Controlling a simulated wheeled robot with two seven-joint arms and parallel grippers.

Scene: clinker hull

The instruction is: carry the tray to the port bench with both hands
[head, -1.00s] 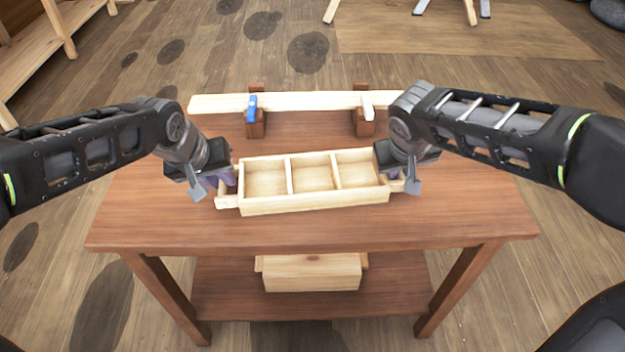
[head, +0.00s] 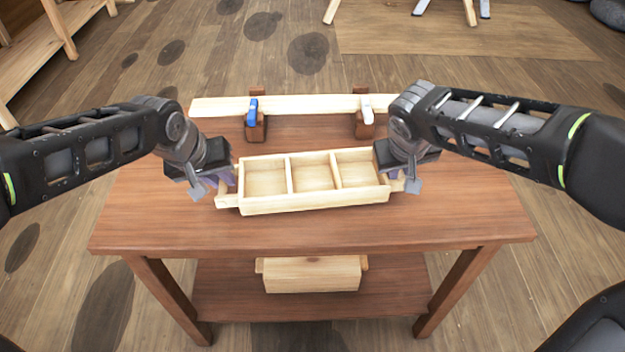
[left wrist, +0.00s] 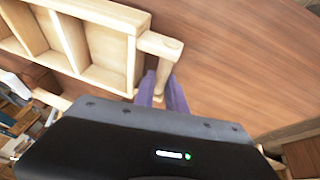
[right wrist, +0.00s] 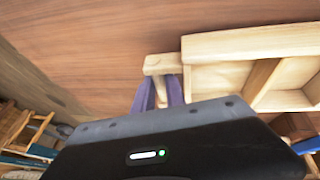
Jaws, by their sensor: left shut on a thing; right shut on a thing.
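The tray (head: 315,202) is pale wood with three empty compartments and a handle at each end. It is roughly level over the brown table (head: 310,232); any gap beneath it is hard to see. My left gripper (head: 226,186) is shut on the tray's left handle; its purple fingers (left wrist: 163,95) flank the handle in the left wrist view. My right gripper (head: 398,176) is shut on the right handle, which shows between its fingers (right wrist: 160,92) in the right wrist view. A pale wooden bench (head: 45,50) stands at the far left, probably the port bench.
A pale plank (head: 310,104) lies behind the tray on brown supports, with a blue clamp (head: 253,111) and a pale clamp (head: 367,107). A wooden box (head: 312,275) is on the lower shelf. Floor (head: 120,85) is open between table and bench.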

